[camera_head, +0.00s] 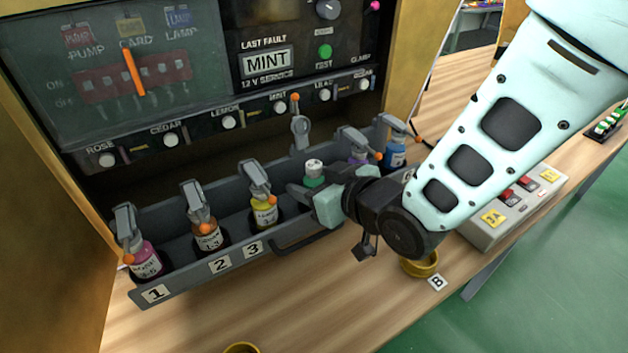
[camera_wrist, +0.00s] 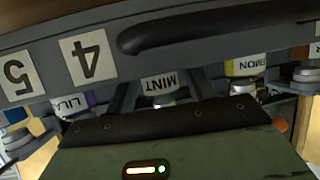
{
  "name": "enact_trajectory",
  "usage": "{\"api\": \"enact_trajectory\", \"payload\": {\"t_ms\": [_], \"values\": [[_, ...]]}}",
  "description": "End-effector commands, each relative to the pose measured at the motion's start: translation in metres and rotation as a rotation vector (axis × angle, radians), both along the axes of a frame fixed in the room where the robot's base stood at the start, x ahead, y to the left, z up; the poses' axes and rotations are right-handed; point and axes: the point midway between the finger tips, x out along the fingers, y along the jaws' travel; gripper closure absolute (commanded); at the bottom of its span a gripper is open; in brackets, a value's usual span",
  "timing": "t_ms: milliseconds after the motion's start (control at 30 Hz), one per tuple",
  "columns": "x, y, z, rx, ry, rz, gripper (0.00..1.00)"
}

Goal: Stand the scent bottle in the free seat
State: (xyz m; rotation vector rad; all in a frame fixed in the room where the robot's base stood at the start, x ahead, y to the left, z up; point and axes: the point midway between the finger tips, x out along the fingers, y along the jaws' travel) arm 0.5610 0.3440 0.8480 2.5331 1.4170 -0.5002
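The scent bottle is the green MINT bottle (camera_head: 314,173) with a pale cap. It stands upright at the fourth place of the grey rack (camera_head: 185,277), beside LEMON; its base is hidden. Its MINT label shows inverted in the wrist view (camera_wrist: 160,83). The clamp lever (camera_head: 299,128) behind it points up. My gripper (camera_head: 318,200) reaches over the rack's front with a finger on either side of the bottle. In the wrist view, gaps show between the fingers (camera_wrist: 163,92) and the label, so it looks open.
Bottles at the other places, such as the yellow LEMON (camera_head: 265,212) and the blue one (camera_head: 396,153), stand under lowered clamps close by. A black handle (camera_head: 308,243) crosses the rack's front. A brass ring B (camera_head: 420,263) and a switch box (camera_head: 512,207) lie right. The front table is mostly clear.

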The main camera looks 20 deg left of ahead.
Motion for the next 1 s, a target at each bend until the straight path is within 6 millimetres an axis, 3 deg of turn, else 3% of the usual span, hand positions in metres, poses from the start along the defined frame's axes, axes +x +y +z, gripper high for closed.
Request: {"api": "enact_trajectory", "payload": {"t_ms": [400,567,833,1000], "values": [[-0.001,-0.001,0.006,0.000,0.000,0.000,0.41],[-0.013,-0.022,0.015,0.002,-0.001,-0.001,0.41],[-0.044,-0.072,0.039,0.001,-0.001,-0.001,0.41],[-0.050,-0.082,0.041,0.005,-0.003,0.000,0.41]]}}
